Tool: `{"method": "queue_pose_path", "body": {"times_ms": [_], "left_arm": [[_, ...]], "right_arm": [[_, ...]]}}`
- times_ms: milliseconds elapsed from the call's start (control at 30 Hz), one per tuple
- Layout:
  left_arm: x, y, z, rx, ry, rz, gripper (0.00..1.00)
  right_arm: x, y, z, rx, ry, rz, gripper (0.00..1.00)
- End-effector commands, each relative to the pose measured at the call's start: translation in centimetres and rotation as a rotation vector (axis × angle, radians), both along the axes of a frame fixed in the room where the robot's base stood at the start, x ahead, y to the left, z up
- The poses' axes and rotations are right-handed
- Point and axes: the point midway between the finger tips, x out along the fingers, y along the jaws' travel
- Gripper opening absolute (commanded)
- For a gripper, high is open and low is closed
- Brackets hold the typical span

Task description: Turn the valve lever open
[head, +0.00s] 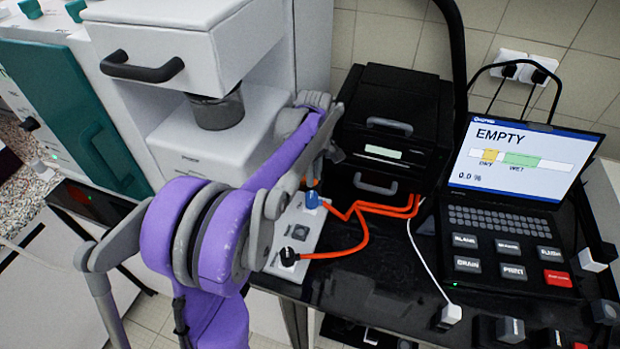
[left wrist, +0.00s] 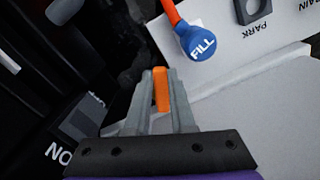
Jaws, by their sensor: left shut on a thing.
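My left gripper (head: 314,178) reaches down beside the white connector panel, in front of the black box unit. In the left wrist view its two grey fingers (left wrist: 161,97) are shut on an orange piece, which looks like the valve lever (left wrist: 161,89). The lever stands upright between the fingers in that view; its base and the valve body are hidden. A little orange shows by the fingertips in the head view. A blue connector marked FILL (left wrist: 201,42) sits on the panel next to the fingers; it also shows in the head view (head: 311,200). My right gripper is not in view.
The white panel (head: 277,262) has a PARK socket (left wrist: 252,10) and a black plug. Orange hoses (head: 352,210) run to the black box unit (head: 396,112). A laptop-like console (head: 520,170) reading EMPTY, 0.0 % stands right. A white machine (head: 185,45) stands left.

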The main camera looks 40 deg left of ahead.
Motion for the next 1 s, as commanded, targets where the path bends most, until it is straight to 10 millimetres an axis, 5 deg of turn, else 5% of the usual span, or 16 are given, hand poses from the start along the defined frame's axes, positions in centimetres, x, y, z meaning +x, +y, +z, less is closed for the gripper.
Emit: {"method": "queue_pose_path", "body": {"times_ms": [500,1000], "left_arm": [[1.8,0.1,0.0,0.001,-0.001,0.364,0.00],[2.2,0.2,0.0,0.001,-0.001,0.447,0.00]], "right_arm": [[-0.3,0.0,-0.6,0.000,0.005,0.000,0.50],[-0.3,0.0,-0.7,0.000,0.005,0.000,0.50]]}}
